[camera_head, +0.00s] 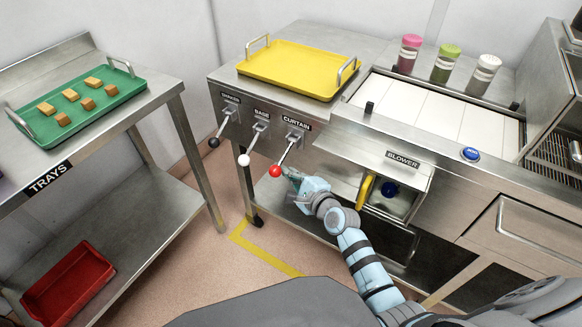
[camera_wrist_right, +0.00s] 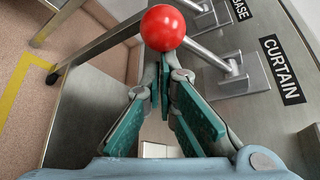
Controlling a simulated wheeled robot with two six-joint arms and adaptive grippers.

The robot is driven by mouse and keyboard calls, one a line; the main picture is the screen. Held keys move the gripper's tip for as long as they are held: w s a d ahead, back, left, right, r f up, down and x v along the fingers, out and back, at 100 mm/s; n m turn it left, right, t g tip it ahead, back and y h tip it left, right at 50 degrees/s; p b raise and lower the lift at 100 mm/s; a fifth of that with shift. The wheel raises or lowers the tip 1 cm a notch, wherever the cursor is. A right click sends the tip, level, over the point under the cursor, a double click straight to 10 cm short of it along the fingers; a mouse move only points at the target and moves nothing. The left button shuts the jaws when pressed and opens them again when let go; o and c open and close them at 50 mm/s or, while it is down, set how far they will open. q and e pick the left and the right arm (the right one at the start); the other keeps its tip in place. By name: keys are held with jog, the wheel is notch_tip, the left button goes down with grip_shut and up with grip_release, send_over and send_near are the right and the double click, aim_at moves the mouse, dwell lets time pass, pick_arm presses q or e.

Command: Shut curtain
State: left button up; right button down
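The CURTAIN lever has a red ball knob (camera_head: 275,171) and a metal rod that slants from its bracket (camera_head: 294,137) down and outward. My right gripper (camera_head: 288,173) is just right of the knob, its tips at or very near it. In the right wrist view, the red knob (camera_wrist_right: 163,27) is just past my right fingertips (camera_wrist_right: 164,62), overlapping them. The fingers come together at the tips and look shut, with nothing visible between them. Whether they touch the knob cannot be told. My left gripper is not in view.
A white-knobbed BASE lever (camera_head: 244,160) and a black-knobbed lever (camera_head: 213,142) are left of it. The BLOWER recess (camera_head: 392,195) with its yellow handle is close on the right. A yellow tray (camera_head: 290,88) lies above. A TRAYS table (camera_head: 165,85) stands left, across open floor.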

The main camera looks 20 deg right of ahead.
jog(key=r+m+g+p, duration=0.1)
jog(key=p, duration=0.3)
jog(key=a+r+m+g+y+p, duration=0.1)
jog(key=r+m+p, duration=0.1)
jog(key=p, duration=0.2)
jog(key=s+r+m+g+y+p, duration=0.1)
jog(key=r+p, duration=0.1)
jog(key=p, duration=0.2)
jog(key=shift+a+r+g, duration=0.1)
jog(key=shift+a+g, duration=0.05)
jog(key=shift+g, duration=0.15)
jog(key=shift+r, duration=0.15)
jog(key=shift+r+p, duration=0.7)
jog(key=shift+p, duration=0.3)
